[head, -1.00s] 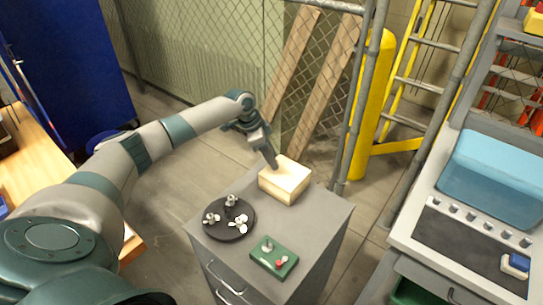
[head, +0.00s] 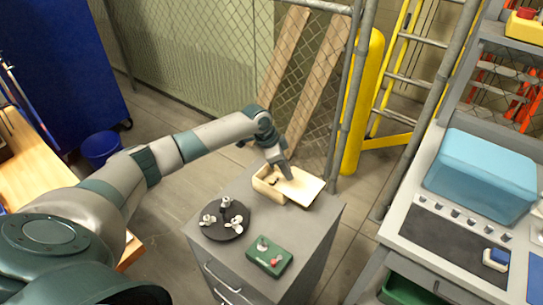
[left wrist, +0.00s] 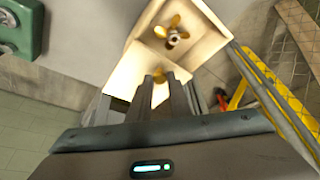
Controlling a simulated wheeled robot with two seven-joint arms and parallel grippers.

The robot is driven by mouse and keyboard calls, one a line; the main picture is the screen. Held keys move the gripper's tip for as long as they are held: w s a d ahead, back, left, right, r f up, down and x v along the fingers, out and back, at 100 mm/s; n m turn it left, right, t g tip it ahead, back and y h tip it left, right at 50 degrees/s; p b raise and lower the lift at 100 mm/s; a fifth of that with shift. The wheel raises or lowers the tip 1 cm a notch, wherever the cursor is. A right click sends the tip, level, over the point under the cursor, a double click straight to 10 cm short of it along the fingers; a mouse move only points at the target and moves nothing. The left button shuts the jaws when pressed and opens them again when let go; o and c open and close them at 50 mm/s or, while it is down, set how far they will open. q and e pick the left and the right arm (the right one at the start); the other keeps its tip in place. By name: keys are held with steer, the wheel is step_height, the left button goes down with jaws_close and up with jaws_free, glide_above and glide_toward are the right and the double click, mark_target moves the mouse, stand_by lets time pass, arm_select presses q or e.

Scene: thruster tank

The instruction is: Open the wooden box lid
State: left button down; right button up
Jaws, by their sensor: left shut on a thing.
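The pale wooden box (head: 264,187) stands on the grey cabinet in the head view. Its lid (head: 301,190) is displaced to the right, so the left part of the box is open. In the left wrist view, a gold propeller (left wrist: 173,32) shows inside the open box (left wrist: 207,40). My left gripper (head: 287,174) reaches down at the lid and is shut on it. In the left wrist view its fingers (left wrist: 163,85) are at the lid (left wrist: 128,76), with a small gold piece by the tips; the exact grip is hidden. My right gripper is in neither view.
A dark round tray (head: 222,228) with several small propellers and a green block (head: 269,257) with knobs share the cabinet top (head: 314,218). A mesh fence (head: 230,60) and yellow post (head: 360,100) stand behind. A workbench (head: 390,225) is at the right.

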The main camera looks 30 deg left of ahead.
arm_select(q)
steer(key=shift+s+d+r, duration=0.1)
steer(key=shift+d+r, duration=0.05)
steer(key=shift+d, duration=1.3)
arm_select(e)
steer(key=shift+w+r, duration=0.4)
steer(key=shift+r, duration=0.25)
arm_select(q)
steer(key=c, duration=1.6)
jaws_free()
steer(key=shift+c, duration=0.2)
